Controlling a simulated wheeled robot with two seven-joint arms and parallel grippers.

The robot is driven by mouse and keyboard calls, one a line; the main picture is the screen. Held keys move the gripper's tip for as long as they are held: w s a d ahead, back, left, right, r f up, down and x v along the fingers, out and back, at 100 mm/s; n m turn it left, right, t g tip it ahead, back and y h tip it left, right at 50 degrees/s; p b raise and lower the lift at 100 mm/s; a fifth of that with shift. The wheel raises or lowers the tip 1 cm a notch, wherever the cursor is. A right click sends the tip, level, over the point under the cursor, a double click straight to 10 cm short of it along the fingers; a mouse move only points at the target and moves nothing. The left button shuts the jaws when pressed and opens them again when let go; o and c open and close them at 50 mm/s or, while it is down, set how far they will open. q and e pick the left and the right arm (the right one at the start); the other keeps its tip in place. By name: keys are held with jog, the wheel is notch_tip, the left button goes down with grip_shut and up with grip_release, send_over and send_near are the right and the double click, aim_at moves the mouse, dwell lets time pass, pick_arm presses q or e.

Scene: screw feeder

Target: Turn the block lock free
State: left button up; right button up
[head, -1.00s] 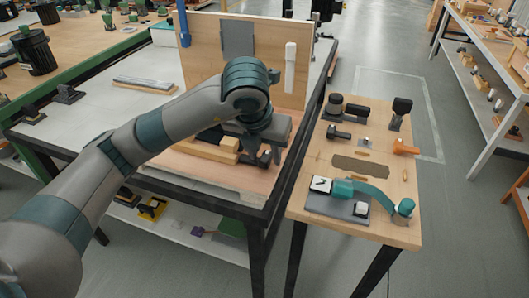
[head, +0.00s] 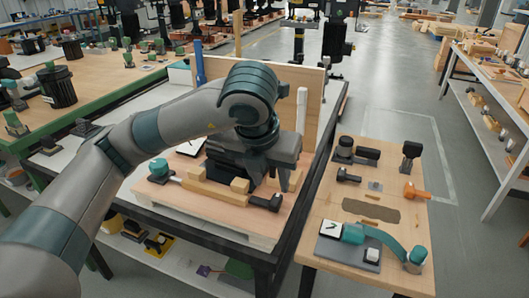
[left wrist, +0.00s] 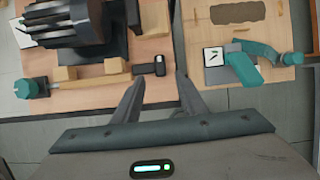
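A wooden bar (head: 222,196) with a teal knob (head: 158,168) at its left end and a black end piece (head: 268,202) at its right lies along the board, beside two small wooden blocks (head: 239,185). In the left wrist view the bar (left wrist: 92,83) and black end piece (left wrist: 149,69) also show. My left gripper (head: 275,182) is above the right end of the bar. In the left wrist view its two fingers (left wrist: 163,75) are apart with nothing clearly held; the black end piece lies near their tips. Its exact height is unclear. My right gripper is out of view.
A wooden upright panel (head: 285,90) stands behind the bar. A side table (head: 330,262) at right holds a teal handle (head: 385,240), an orange tool (head: 415,191) and black parts. A gap separates the tables. The aisle floor at right is clear.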

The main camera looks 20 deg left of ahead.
pick_arm(q)
jog(key=v, duration=0.8)
jog(key=shift+r, duration=0.35)
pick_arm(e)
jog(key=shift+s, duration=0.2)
pick_arm(q)
jog(key=shift+s, duration=0.1)
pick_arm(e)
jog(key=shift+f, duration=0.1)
